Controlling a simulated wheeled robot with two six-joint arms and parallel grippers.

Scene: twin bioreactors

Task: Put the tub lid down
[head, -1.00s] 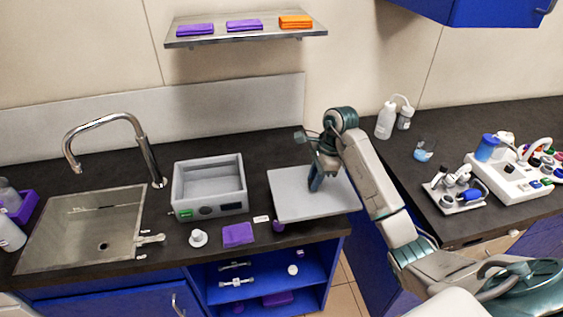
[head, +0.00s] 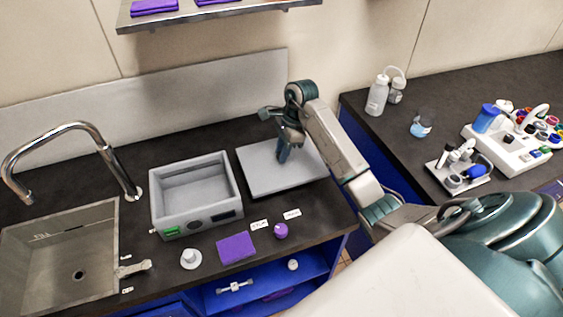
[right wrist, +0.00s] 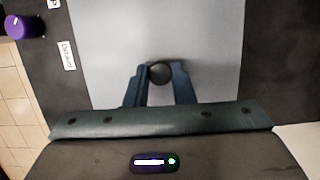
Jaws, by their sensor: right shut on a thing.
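The tub lid (head: 262,176) is a flat grey panel, level over the dark counter to the right of the tub. Whether it touches the counter or is just above it, I cannot tell. My right gripper (head: 284,154) points down at its middle. In the right wrist view, the fingers are shut on the lid's round black knob (right wrist: 160,71), with the grey lid (right wrist: 225,45) spread out beneath. The open grey tub (head: 195,195) stands on the counter and looks empty. My left gripper is not in view.
A purple knob (head: 281,231), small white labels, a purple cloth (head: 236,247) and a small white piece (head: 190,259) lie along the front of the counter. The sink (head: 60,255) is at left. Bottles (head: 377,95) and instruments stand on the right counter.

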